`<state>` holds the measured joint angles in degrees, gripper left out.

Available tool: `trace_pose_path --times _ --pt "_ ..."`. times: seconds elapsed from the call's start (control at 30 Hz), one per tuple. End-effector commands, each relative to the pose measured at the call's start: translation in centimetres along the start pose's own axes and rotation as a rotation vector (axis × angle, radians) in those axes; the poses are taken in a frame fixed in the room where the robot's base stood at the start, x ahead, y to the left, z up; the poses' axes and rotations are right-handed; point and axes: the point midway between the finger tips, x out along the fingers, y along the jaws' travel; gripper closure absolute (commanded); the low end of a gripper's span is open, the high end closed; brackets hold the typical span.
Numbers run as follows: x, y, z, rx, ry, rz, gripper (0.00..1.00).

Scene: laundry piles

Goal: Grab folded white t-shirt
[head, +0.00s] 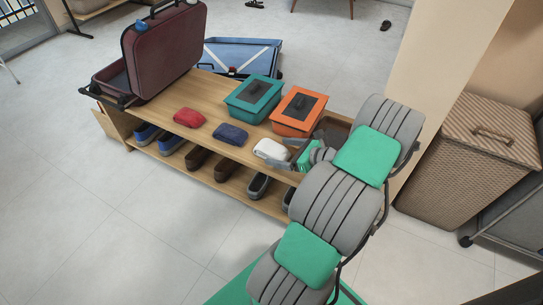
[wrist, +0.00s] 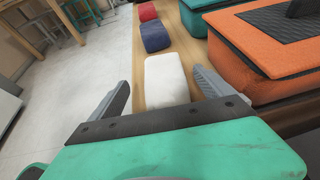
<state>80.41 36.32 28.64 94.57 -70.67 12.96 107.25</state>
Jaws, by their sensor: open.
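The folded white t-shirt (head: 272,150) lies on the top of the wooden bench, at the right end of a row of folded clothes. In the wrist view the white t-shirt (wrist: 165,80) lies just ahead, between the lines of my two fingers. My gripper (head: 284,163) is open and empty, close to the shirt's near right side. In the wrist view my gripper (wrist: 160,88) has its fingers spread wide, one on each side of the shirt's near end. I cannot tell whether either finger touches it.
A folded navy garment (head: 230,134) and a red one (head: 189,117) lie left of the shirt. An orange box (head: 297,112) and a teal box (head: 253,98) stand behind. A maroon suitcase (head: 165,50) is at the far left. Shoes (head: 259,186) sit on the lower shelf.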

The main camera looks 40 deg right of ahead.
Motion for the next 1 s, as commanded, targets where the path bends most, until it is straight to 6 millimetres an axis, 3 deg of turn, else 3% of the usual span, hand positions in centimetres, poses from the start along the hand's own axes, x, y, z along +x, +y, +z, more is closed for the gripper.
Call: trace_pose_path --times 0.2,0.47,1.0 --pt "3.9 -0.4 0.0 -0.004 0.002 0.002 0.08" --pt "4.3 -0.5 0.3 -0.003 0.002 -0.001 0.08" --pt "4.3 -0.4 0.2 -0.003 0.002 0.001 0.52"
